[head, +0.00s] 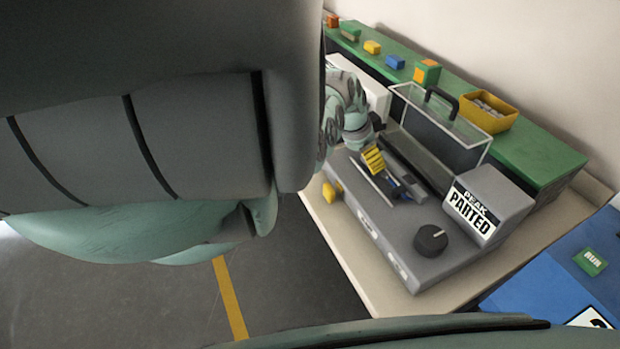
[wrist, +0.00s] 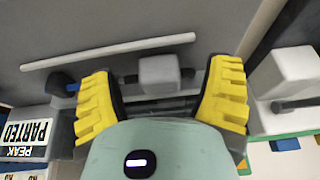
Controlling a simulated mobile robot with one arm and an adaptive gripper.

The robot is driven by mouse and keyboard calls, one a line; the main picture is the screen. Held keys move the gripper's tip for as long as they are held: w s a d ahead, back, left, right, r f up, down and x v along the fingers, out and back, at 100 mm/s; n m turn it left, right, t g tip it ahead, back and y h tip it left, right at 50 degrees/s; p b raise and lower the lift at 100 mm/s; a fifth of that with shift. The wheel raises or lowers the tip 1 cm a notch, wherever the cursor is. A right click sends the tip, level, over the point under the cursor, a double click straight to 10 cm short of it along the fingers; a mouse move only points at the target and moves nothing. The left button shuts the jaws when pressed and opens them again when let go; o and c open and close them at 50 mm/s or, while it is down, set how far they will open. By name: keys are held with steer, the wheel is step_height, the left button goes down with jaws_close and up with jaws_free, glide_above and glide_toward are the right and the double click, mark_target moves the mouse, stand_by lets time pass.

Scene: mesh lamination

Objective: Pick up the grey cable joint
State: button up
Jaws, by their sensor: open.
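A small grey block, which looks like the grey cable joint (wrist: 158,75), shows in the wrist view with a dark stub at each side. It lies between the two yellow fingers of my open gripper (wrist: 163,70), with a gap on both sides and nothing held. In the head view my gripper (head: 373,160) is over the grey machine (head: 385,235), and one yellow finger shows. The joint cannot be made out clearly there, among small dark and blue parts beside the finger.
A pale rod (wrist: 108,51) lies beside the joint. Another light grey block (wrist: 284,72) stands right of my right finger. The machine carries a black knob (head: 431,238) and a "PEAK PARTED" sign (head: 471,212). A clear box with a black handle (head: 442,103) stands behind.

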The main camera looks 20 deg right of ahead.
jaws_close()
stand_by(0.6)
steer(key=shift+s+r, duration=0.1)
steer(key=shift+r, duration=0.05)
